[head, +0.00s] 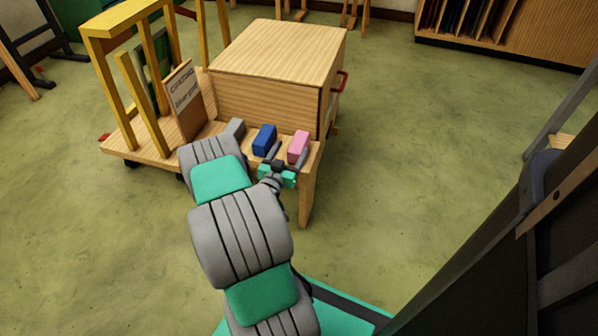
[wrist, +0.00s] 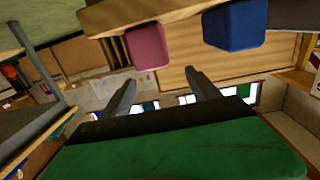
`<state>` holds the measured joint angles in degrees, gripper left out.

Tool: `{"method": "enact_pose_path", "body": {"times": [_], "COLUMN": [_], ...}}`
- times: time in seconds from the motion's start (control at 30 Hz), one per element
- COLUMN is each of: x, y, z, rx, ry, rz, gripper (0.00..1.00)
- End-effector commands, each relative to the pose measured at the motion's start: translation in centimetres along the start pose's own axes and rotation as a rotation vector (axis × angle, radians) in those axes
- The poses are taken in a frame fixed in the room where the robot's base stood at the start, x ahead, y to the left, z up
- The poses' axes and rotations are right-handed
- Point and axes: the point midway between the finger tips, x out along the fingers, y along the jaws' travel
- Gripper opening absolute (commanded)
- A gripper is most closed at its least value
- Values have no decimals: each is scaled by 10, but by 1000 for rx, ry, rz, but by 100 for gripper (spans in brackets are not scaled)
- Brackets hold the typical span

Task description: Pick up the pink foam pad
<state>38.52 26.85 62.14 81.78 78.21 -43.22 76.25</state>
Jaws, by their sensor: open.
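The pink foam pad (head: 299,144) is a small upright block on the front ledge of a wooden cart, at the right end of a row. A blue block (head: 265,138) stands to its left. My gripper (head: 286,157) is open and empty, just in front of the ledge near the pink and blue blocks. In the wrist view the pink pad (wrist: 146,46) and the blue block (wrist: 234,26) show above my open fingers (wrist: 161,78). The pad is not between the fingers, and a gap shows below it there.
A grey block (head: 235,127) stands left of the blue one. Behind the row is a large wooden box (head: 275,60) with a red handle (head: 342,82). A lettered sign board (head: 185,98) and yellow posts (head: 108,75) stand at the cart's left. Green floor (head: 420,150) is clear to the right.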

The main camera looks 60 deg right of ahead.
Motion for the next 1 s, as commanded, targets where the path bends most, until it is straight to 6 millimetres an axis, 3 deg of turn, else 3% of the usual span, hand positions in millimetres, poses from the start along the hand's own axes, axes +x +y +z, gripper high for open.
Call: {"method": "enact_pose_path", "body": {"times": [0.03,0.13,0.43,0.7,0.93,1.0], "x": [0,-1,28,71,75,75], "y": [7,11,9,5,4,3], "z": [25,35,32,32,31,31], "rx": [-11,-19,-18,-18,-20,-20], "ry": [17,34,38,37,36,36], "rz": [-18,-47,-53,-51,-54,-54], "gripper": [71,71,71,71,71,67]}}
